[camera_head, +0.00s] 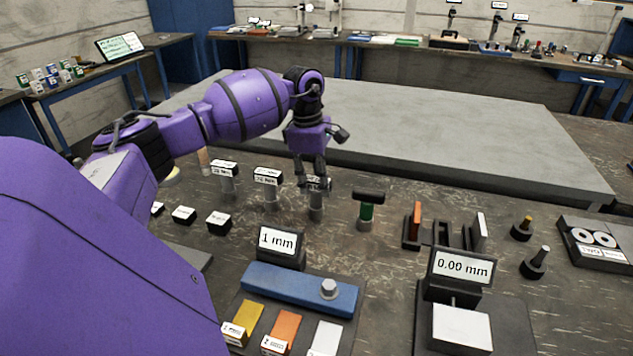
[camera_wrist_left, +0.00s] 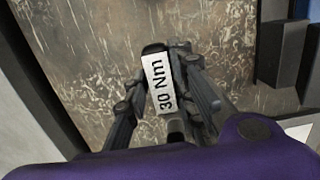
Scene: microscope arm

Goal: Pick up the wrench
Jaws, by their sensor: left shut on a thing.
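My left gripper (camera_head: 314,180) reaches down from above to the row of upright grey tools in the head view. I cannot tell whether the wrench's lower end touches the table. Two similar tools with Nm labels stand to the left, one nearer (camera_head: 268,178) and one farther (camera_head: 224,170).
A green-handled tool (camera_head: 366,209) with a dark crossbar stands just right of the wrench. A large grey slab (camera_head: 440,118) behind is bare.

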